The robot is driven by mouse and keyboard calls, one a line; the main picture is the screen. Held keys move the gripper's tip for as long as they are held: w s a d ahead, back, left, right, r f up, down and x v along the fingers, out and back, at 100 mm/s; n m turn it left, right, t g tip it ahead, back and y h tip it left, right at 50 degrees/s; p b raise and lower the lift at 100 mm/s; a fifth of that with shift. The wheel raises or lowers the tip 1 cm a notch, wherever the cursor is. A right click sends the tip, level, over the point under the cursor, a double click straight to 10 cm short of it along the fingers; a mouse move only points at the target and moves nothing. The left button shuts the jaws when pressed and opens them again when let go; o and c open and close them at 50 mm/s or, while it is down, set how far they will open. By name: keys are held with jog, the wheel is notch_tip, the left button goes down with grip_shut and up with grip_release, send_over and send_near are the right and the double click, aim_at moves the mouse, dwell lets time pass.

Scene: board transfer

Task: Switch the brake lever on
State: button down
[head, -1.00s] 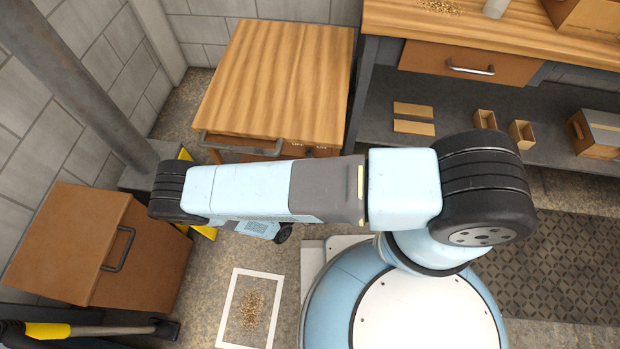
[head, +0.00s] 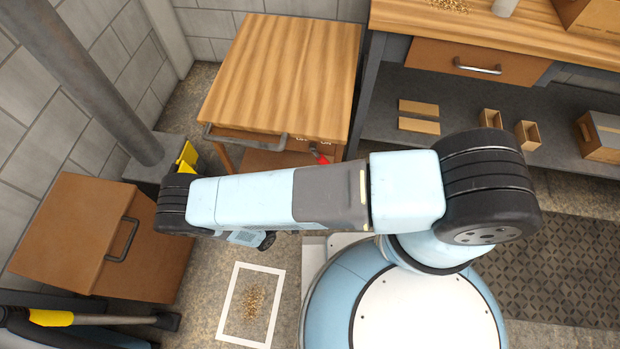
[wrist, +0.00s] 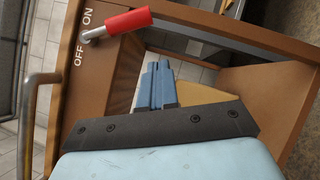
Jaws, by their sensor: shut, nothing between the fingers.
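The brake lever (wrist: 128,20) has a red grip on a metal stem and is mounted on the brown front panel of a wooden table. White "ON" and "OFF" labels lie beside its pivot. In the wrist view the grip points right and slightly up, leaning a little to the ON side. In the head view only a small red bit of the lever (head: 321,158) shows above my arm. My gripper (wrist: 158,75) is shut and empty, with its blue fingers below and right of the red grip, apart from it in the picture. The head view does not clearly show my gripper.
The table (head: 285,75) has a grey bar handle (head: 245,138) on its front edge. A brown cabinet (head: 85,235) stands at left beside a grey pillar (head: 85,75). A workbench (head: 480,25) is at right. A white-framed floor patch (head: 250,305) lies in front.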

jog(key=shift+v, duration=2.65)
jog(key=shift+d+f, duration=0.1)
jog(key=shift+f, duration=0.05)
